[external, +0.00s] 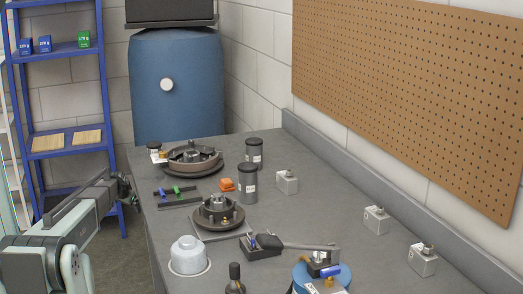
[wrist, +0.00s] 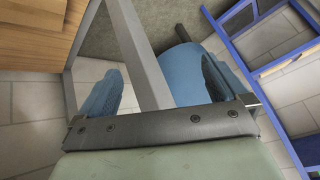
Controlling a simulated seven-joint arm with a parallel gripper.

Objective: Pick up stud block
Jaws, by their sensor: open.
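Three small light-grey blocks, each with a short dark stud on top, stand upright along the right side of the bench. The far grey block (external: 287,184) is near the dark canisters, the middle grey block (external: 376,221) is close to the wall, and the near grey block (external: 422,261) is at the lower right. I cannot tell which one is the stud block. My gripper (wrist: 160,70) is open and empty, with its blue fingers wide apart. In the external view my arm is off the bench's left edge, far from the blocks. No block shows in the wrist view.
The grey bench (external: 320,220) holds two round hub assemblies, the far one (external: 192,158) and the near one (external: 217,209). Dark canisters (external: 248,184), an orange piece (external: 227,184), a white-topped jar (external: 188,256) and a blue round part (external: 322,279) also stand there. A pegboard (external: 410,90) hangs behind.

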